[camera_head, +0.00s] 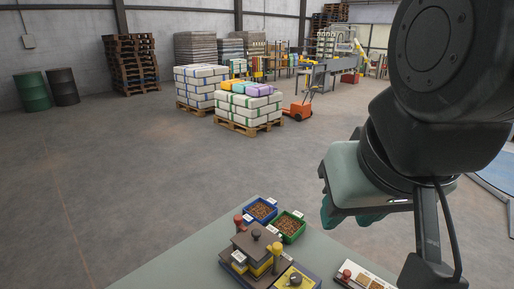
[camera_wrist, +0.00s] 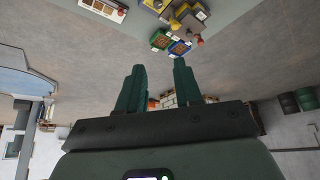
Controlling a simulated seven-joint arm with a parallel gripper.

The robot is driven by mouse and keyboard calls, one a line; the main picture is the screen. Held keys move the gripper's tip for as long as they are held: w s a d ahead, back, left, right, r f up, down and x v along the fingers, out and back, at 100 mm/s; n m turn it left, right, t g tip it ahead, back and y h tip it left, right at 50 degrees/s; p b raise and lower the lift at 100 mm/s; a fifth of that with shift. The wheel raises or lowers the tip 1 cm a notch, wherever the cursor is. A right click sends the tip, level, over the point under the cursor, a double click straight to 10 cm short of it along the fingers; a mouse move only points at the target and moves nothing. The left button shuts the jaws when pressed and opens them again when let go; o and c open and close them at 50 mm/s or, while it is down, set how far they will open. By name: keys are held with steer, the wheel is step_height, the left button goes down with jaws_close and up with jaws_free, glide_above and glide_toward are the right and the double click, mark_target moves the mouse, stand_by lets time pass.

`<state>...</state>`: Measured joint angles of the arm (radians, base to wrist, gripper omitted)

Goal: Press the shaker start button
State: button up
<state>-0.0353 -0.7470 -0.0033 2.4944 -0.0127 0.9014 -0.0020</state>
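A dark and yellow stacked device (camera_head: 250,262) stands on the grey-green table at the bottom of the head view. A red knob (camera_head: 238,220), a dark knob (camera_head: 256,235) and a yellow knob (camera_head: 277,249) stand up at it. I cannot tell which part, if any, is the shaker start button. The device group is upside down at the top of the wrist view (camera_wrist: 188,22). My gripper (camera_head: 348,214) is above and to the right of the device, apart from it. In the wrist view, its two green fingers (camera_wrist: 159,64) are spread with nothing held.
A blue bin (camera_head: 261,210) and a green bin (camera_head: 289,224) of brown pellets stand behind the device. A flat board with a red knob (camera_head: 346,275) lies at right. A bare strip of table (camera_head: 185,262) is at left. Sack pallets (camera_head: 248,126) stand far off.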

jaws_close()
stand_by(1.4)
